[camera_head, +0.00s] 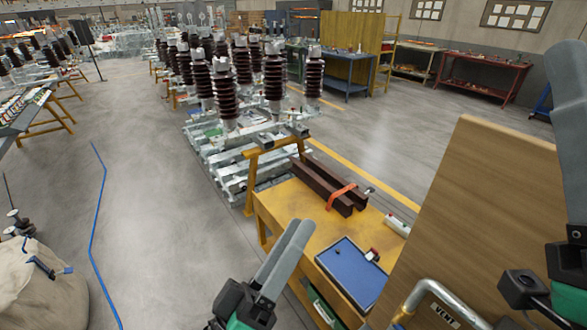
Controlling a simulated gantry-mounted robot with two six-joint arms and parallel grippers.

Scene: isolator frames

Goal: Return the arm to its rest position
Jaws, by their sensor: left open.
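My left gripper (295,228) comes in at the bottom centre, with grey fingers on a black and green body. The fingers point up and a little right; they are open and nothing shows between them. They overlap the left front edge of the yellow workbench (285,205) in the picture. At the right edge, a grey, black and green part of my right arm stands upright; its fingertips are cut off or merged, so its opening does not show.
A blue tray (350,272) and brown beams (318,185) with an orange strap lie on the bench. A wooden panel (490,200) with a bent metal pipe (440,290) stands at right. Brown insulators (228,95) stand behind. A beige sack (45,290) sits lower left. Open floor (150,200) lies left.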

